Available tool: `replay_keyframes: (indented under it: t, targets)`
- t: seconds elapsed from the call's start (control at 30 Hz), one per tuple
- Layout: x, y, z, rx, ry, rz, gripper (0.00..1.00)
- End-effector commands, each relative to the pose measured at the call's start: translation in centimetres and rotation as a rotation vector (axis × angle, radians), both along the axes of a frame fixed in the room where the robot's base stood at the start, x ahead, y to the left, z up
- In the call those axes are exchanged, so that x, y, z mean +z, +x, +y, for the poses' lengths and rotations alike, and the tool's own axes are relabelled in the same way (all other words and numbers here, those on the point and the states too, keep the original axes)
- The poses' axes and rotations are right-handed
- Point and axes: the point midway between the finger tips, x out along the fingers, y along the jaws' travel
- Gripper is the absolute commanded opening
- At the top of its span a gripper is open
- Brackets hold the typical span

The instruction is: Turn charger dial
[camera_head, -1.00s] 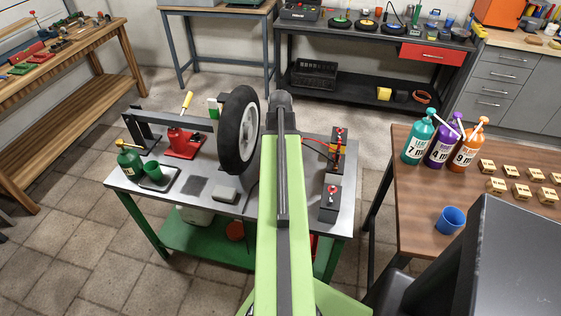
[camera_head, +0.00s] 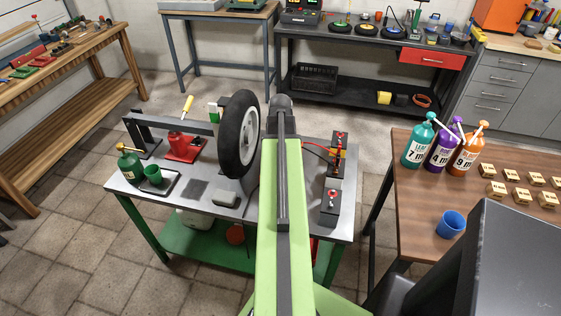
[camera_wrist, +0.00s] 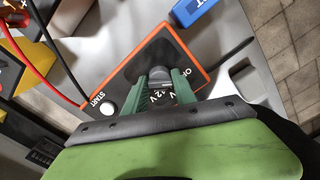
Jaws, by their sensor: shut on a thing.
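The charger (camera_wrist: 117,82) is a dark panel with an orange rim in the wrist view. Its face carries a white START button (camera_wrist: 105,108) and lettering that reads "12 V" and, partly covered, "OF". The dark dial (camera_wrist: 156,76) sits on this face, between the green fingers of my gripper (camera_wrist: 160,84). My gripper is shut on the dial, and the fingers hide part of it and of the markings. In the head view my arm covers the charger and the gripper.
Red and black cables (camera_wrist: 38,58) run by the charger. A blue item (camera_wrist: 196,11) lies above it in the wrist view. In the head view a wheel (camera_head: 239,135) stands left of my arm, and red-topped dark blocks (camera_head: 331,200) stand to the right on the metal bench (camera_head: 225,212).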

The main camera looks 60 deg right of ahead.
Motion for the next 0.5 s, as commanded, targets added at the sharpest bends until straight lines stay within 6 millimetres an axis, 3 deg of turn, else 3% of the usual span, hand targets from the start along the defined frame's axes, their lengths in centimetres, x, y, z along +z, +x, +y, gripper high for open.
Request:
replay_keyframes:
  t: [0.5]
  targets:
    - [-0.02,-0.05,0.0,-0.458,0.001,0.0,0.0]
